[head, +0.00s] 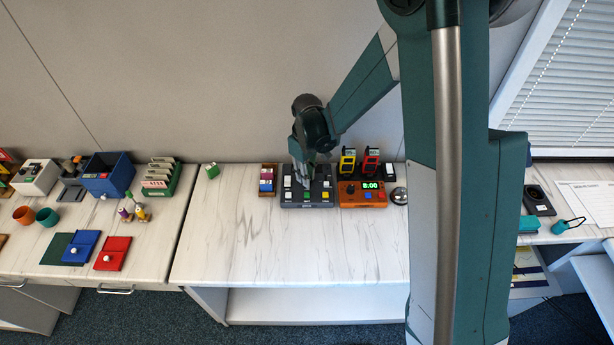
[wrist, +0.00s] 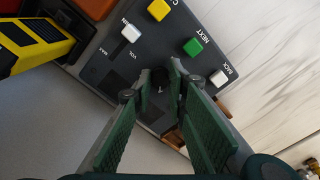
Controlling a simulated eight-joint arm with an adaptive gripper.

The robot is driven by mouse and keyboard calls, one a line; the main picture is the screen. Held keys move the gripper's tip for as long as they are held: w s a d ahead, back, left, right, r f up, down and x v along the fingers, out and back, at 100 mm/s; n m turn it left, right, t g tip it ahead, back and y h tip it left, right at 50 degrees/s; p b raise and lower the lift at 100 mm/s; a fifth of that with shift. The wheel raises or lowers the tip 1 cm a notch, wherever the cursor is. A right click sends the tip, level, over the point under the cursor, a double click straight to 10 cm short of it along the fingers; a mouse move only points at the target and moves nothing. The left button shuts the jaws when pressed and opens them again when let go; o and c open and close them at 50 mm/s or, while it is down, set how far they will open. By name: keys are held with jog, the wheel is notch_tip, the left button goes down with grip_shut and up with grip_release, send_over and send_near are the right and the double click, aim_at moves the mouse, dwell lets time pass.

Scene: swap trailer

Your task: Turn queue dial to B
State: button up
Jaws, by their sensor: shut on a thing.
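A dark grey button panel (head: 290,204) stands on the marble-patterned counter, and it also shows in the wrist view (wrist: 156,50). It has green, yellow and white buttons with labels such as NEXT and BACK. My gripper (head: 306,178) points down at the panel's back part. In the wrist view my gripper's green fingers (wrist: 161,80) are closed on a small black dial (wrist: 160,78) on the panel. A small pale letter shows just by the dial, but I cannot read it surely. The dial is hidden behind my gripper in the head view.
An orange clock unit (head: 350,198) reading 8:00 stands right beside the panel. Yellow (head: 347,162) and red (head: 371,162) handheld devices stand behind it. A small rack of coloured blocks (head: 267,181) is on the left. The counter's front (head: 290,250) is clear.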

jog(key=shift+m, duration=0.3)
jog(key=m+b, duration=0.1)
jog(key=m, duration=0.2)
jog(key=m+b, duration=0.1)
jog(key=m, duration=0.4)
jog(key=shift+b, duration=0.35)
jog(key=o, duration=0.9)
jog(key=shift+r, duration=0.2)
jog(key=shift+r, duration=5.8)
